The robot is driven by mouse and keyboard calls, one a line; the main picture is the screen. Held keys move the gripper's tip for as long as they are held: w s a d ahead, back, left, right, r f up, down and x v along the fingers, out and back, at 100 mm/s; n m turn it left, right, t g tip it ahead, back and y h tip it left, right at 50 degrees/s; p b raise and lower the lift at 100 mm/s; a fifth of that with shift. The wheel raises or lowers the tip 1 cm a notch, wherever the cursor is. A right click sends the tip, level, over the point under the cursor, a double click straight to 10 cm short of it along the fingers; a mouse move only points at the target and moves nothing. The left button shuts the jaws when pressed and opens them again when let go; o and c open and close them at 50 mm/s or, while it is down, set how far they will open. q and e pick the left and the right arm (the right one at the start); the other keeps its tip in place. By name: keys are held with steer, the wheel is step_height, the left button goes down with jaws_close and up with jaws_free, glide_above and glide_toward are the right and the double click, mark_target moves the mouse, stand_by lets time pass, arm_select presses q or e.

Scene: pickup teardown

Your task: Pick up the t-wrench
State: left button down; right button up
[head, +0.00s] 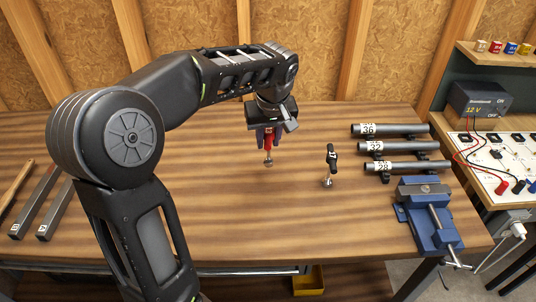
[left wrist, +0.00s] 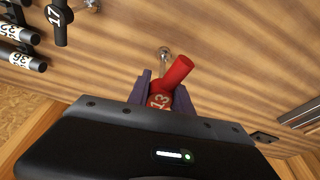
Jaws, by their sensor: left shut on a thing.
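A red-handled t-wrench marked 13 (head: 268,142) is upright under my left gripper (head: 268,136), its metal socket end pointing down at the table. It also shows in the left wrist view (left wrist: 178,73), with its red crossbar between the purple fingers of my left gripper (left wrist: 163,92). The gripper is shut on the red handle. I cannot tell for sure whether the socket touches the table. A second t-wrench, black and marked 17 (head: 332,158), stands upright to the right; it also shows in the left wrist view (left wrist: 60,22). My right gripper is not in view.
Three dark tubes marked 36 (head: 400,130), 32 (head: 402,147) and 28 (head: 408,167) lie at the right of the wooden table (head: 230,220). A blue vise (head: 428,215) sits at the right front edge. Metal bars (head: 36,205) lie at the left. The front middle is clear.

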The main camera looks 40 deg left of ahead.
arm_select(q)
steer(key=shift+r, duration=0.75)
steer(key=c, duration=1.7)
jaws_free()
jaws_close()
